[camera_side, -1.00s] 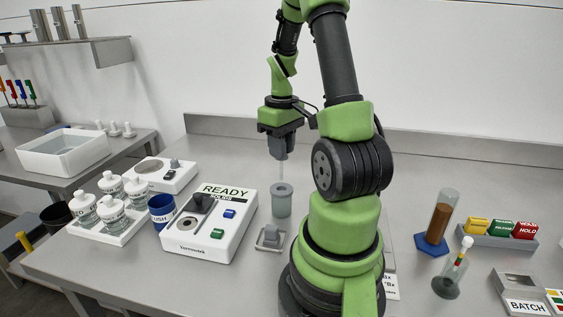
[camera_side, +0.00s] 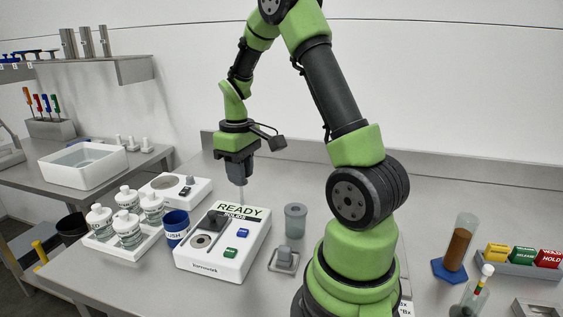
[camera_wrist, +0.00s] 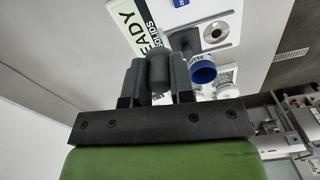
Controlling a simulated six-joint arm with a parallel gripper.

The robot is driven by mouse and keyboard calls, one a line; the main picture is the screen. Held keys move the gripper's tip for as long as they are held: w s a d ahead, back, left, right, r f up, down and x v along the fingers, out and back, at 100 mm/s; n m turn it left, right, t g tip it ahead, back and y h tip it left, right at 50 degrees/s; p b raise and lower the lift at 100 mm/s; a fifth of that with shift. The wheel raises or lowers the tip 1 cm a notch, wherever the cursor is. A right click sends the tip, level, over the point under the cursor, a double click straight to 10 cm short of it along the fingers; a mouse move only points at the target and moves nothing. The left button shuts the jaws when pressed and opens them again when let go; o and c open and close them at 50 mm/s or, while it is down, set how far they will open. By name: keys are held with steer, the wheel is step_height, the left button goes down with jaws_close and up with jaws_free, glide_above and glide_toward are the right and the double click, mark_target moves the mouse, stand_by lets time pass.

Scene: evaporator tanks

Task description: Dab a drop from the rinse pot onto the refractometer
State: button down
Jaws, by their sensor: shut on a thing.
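My gripper (camera_side: 237,168) is shut on a grey-topped dropper (camera_side: 238,176) with a thin clear tip pointing down. In the wrist view its rounded grey top (camera_wrist: 158,72) shows between the fingers. The white refractometer (camera_side: 235,262), with a READY display, a round sample well and blue and green buttons, is below; the dropper tip appears above or behind its display end. An open grey pot (camera_side: 295,221) stands right of it. A blue cup (camera_side: 176,228), its label partly hidden, stands left and also shows in the wrist view (camera_wrist: 202,72). I cannot tell which is the rinse pot.
Several capped bottles (camera_side: 127,228) stand in a white tray at left. A second white device (camera_side: 177,190) is behind them. A small metal piece (camera_side: 284,259) lies right of the refractometer. A brown-filled cylinder (camera_side: 459,243) stands far right.

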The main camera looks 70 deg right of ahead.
steer(key=w+a+f+n, duration=0.1)
steer(key=w+a+n, duration=0.1)
steer(key=w+a, duration=0.4)
steer(key=shift+w+a+n, duration=0.3)
steer(key=shift+a, duration=0.9)
steer(key=shift+f, duration=0.15)
steer(key=shift+f, duration=1.6)
steer(key=shift+r, duration=0.1)
steer(key=shift+r, duration=1.55)
steer(key=shift+d, duration=0.1)
